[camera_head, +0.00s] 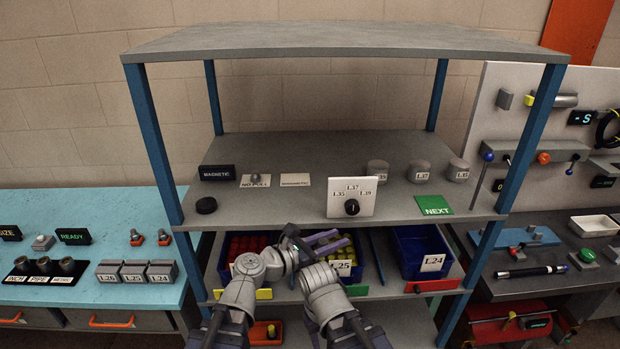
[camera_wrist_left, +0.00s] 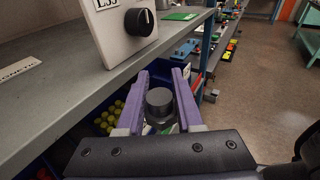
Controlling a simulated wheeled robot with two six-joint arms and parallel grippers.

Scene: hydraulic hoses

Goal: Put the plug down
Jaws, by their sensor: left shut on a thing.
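The plug (camera_wrist_left: 159,101) is a dark grey, round, stepped piece. In the left wrist view it sits between the two purple fingers of my left gripper (camera_wrist_left: 160,82), which is shut on it. In the head view my left gripper (camera_head: 328,241) is in front of the shelf rack, just below the front edge of the middle shelf (camera_head: 270,212) and above the bins. I cannot make out the plug clearly in the head view.
Blue bins with red pieces (camera_head: 246,243), yellow pieces and an L24 label (camera_head: 432,263) stand on the lower shelf. Above are a dial panel (camera_head: 352,190), several grey caps (camera_head: 419,171), a black puck (camera_head: 206,205) and a green NEXT plate (camera_head: 433,205). Bare shelf lies around them.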

